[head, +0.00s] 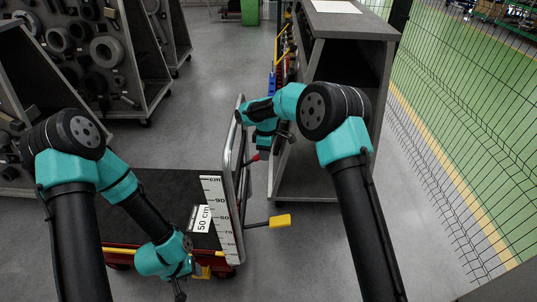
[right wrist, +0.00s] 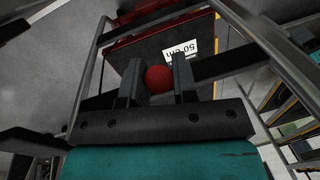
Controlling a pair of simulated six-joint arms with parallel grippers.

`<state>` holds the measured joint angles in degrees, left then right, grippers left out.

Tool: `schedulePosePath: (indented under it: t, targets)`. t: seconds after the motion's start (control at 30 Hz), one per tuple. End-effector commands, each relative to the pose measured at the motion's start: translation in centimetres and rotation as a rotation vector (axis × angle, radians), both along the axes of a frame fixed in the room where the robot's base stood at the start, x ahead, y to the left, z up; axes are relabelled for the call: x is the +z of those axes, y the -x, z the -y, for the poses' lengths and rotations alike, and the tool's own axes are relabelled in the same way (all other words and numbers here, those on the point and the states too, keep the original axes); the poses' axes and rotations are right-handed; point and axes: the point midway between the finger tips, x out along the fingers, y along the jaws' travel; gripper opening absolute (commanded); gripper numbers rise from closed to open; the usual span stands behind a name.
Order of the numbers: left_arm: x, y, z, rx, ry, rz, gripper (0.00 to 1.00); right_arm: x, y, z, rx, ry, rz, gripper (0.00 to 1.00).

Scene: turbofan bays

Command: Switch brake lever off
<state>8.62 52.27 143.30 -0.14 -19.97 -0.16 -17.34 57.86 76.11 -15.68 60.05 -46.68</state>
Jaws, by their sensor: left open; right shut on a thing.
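The brake lever's red knob (right wrist: 158,78) sits between the two fingers of my right gripper (right wrist: 157,88) in the right wrist view. The knob shows small and red in the head view (head: 256,157), beside the cart's metal handle frame. My right gripper (head: 263,150) is shut on it; the lever's shaft is mostly hidden. My left gripper (head: 181,289) is open and empty, low over the front of the cart, pointing down; its fingers are small and partly hidden in the head view.
The cart (head: 165,195) has a dark deck, a tubular metal handle (head: 243,140) and a white height scale (head: 221,215). A yellow-ended pedal (head: 280,221) sticks out right. A grey shelf unit (head: 345,70) stands behind, and a wire fence (head: 450,120) stands right.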

Motion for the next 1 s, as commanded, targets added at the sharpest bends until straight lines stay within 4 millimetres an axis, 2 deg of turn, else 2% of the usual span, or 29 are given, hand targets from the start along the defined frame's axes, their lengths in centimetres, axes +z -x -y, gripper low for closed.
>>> schedulePosePath:
  t: [0.13, 0.17, 0.4, 0.77, 1.0]
  targets:
    - [0.0, 0.0, 0.0, 0.0, 0.0, 0.0, 0.5, 0.2, 0.0, -0.1, 0.001, -0.002, 0.002, 0.0]
    - [0.0, 0.0, 0.0, 0.0, 0.0, 0.0, 0.5, 0.2, 0.0, -0.1, 0.001, -0.002, 0.003, 0.29]
    - [0.0, 0.0, 0.0, 0.0, 0.0, 0.0, 0.5, 0.1, 0.0, -0.1, 0.001, -0.002, 0.003, 0.52]
    - [0.0, 0.0, 0.0, 0.0, 0.0, 0.0, 0.5, 0.6, -0.1, 0.0, 0.0, -0.003, 0.004, 0.52]
    - [0.0, 0.0, 0.0, 0.0, 0.0, 0.0, 0.5, 3.6, -0.6, 0.1, 0.0, -0.005, 0.006, 0.52]
